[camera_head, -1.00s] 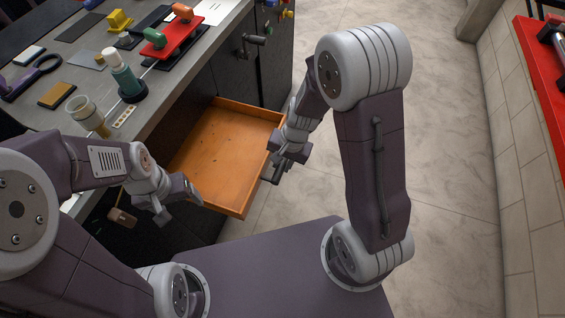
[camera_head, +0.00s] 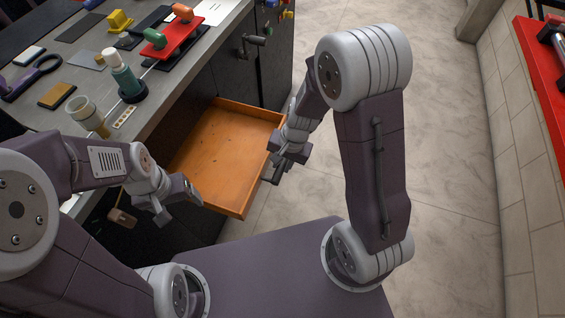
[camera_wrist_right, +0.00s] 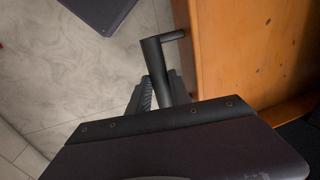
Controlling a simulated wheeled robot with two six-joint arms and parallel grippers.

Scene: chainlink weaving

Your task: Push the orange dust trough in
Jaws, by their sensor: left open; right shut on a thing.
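The orange dust trough (camera_head: 215,160) is an open, shallow drawer that stands pulled out of the workbench's dark front. It looks empty, with small dark specks on its floor. My right gripper (camera_head: 278,168) is at the trough's right outer side, shut on its dark handle. The right wrist view shows the dark bar handle (camera_wrist_right: 157,62) between my right gripper's fingers (camera_wrist_right: 158,95), beside the orange trough wall (camera_wrist_right: 208,50). My left gripper (camera_head: 178,205) is open and empty by the trough's near left corner; it hides part of that edge.
A crank handle (camera_head: 250,43) sticks out of the bench front. The floor (camera_head: 450,150) to the right is clear.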

